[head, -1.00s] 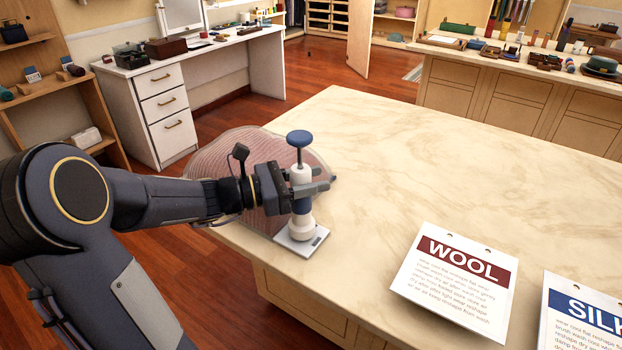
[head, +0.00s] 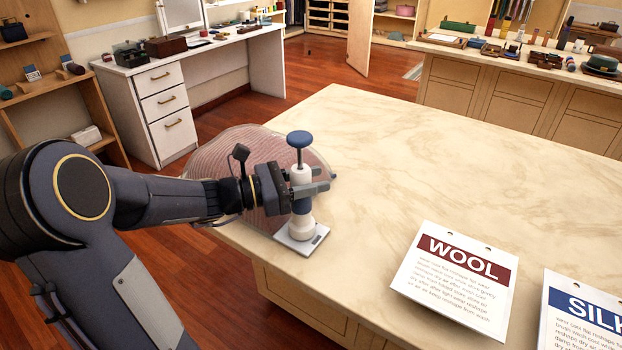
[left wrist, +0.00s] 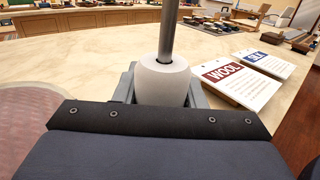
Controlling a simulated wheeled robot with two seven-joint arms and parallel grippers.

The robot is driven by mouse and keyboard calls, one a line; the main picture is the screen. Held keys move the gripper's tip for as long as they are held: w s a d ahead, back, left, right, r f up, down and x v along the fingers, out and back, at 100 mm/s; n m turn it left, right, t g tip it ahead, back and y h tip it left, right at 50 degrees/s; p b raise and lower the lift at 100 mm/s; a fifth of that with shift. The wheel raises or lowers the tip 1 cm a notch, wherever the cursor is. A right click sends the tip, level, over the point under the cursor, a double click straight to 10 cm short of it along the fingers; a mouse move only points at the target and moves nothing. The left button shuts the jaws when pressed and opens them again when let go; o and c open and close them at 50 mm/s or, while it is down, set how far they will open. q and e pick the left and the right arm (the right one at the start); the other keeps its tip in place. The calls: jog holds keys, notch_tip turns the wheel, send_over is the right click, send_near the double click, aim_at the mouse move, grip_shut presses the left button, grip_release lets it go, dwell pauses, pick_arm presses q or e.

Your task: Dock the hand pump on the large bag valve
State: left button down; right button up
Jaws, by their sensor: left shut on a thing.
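The hand pump (head: 301,175) has a blue knob on a rod, a white body and a blue lower part. It stands upright over a white base plate (head: 301,240) at the counter's near left edge. My left gripper (head: 312,186) is shut on the pump's body; the left wrist view shows the white pump top (left wrist: 163,82) and grey rod between the fingers. The large bag (head: 226,165), clear with pink striped contents, lies behind my gripper and arm, which partly cover it. I cannot make out its valve. My right gripper is not in view.
A WOOL card (head: 455,268) and a SILK card (head: 585,310) lie at the near right of the marble counter (head: 430,150). The counter's middle is clear. A white desk (head: 190,85) stands beyond, across the floor.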

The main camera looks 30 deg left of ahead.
pick_arm(q)
jog(key=shift+f, duration=0.3)
jog(key=c, duration=1.2)
grip_release()
jog(key=p+v, duration=0.1)
jog(key=v, duration=1)
